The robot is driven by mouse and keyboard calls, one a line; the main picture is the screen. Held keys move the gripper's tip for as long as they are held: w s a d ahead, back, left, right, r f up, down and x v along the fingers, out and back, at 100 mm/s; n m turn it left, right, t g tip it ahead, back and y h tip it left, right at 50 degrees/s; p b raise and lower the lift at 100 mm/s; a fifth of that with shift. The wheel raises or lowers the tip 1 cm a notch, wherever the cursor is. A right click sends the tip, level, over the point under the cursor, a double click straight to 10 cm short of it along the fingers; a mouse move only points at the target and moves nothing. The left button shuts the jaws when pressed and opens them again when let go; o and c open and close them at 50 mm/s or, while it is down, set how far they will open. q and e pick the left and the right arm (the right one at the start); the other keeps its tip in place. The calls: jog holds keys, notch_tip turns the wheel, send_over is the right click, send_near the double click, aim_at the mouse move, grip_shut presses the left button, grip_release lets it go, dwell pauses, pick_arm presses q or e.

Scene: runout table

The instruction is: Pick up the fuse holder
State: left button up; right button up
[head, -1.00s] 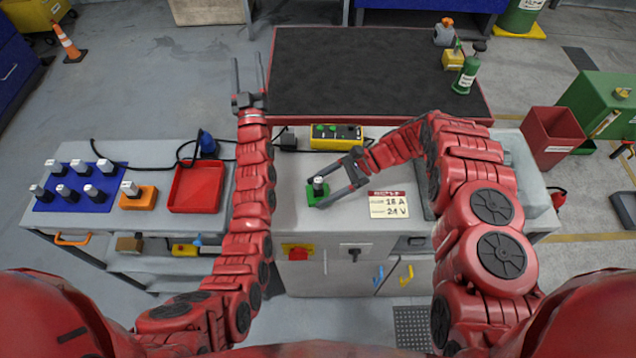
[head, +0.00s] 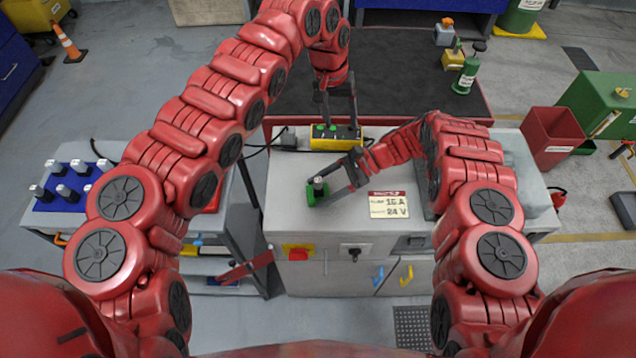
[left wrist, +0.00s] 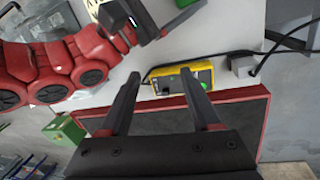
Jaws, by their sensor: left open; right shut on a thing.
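A small green block with a dark, pale-topped cylinder on it, likely the fuse holder (head: 312,196), is at the left part of the grey cabinet top. My right gripper (head: 322,192) is shut on it from the right, low over the surface. My left gripper (head: 340,122) is open and points down at the yellow box (head: 322,144) with green buttons, at the back edge of the cabinet top. In the left wrist view the yellow box (left wrist: 203,76) lies just beyond the open fingers (left wrist: 160,74). I cannot tell whether they touch it.
A sign (head: 388,204) reading 16 A, 24 V lies right of the green block. A blue mat (head: 50,203) with several pale-topped cylinders is on the left bench. A black-topped red table (head: 420,85) stands behind, with bottles at its right.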

pick_arm(q)
jog(key=s+a+r+g+y, duration=0.2)
jog(key=s+a+y, duration=0.1)
jog(key=s+a, duration=0.25)
send_over(318, 179)
jog(key=w, duration=0.1)
jog(key=w+x, duration=0.1)
jog(key=x, duration=0.5)
jog(key=shift+g, duration=0.3)
jog(key=x, duration=0.3)
jog(key=w+d+x, duration=0.1)
jog(key=x, duration=0.1)
jog(key=shift+s+f, duration=0.1)
jog(key=shift+f, duration=0.4)
grip_shut()
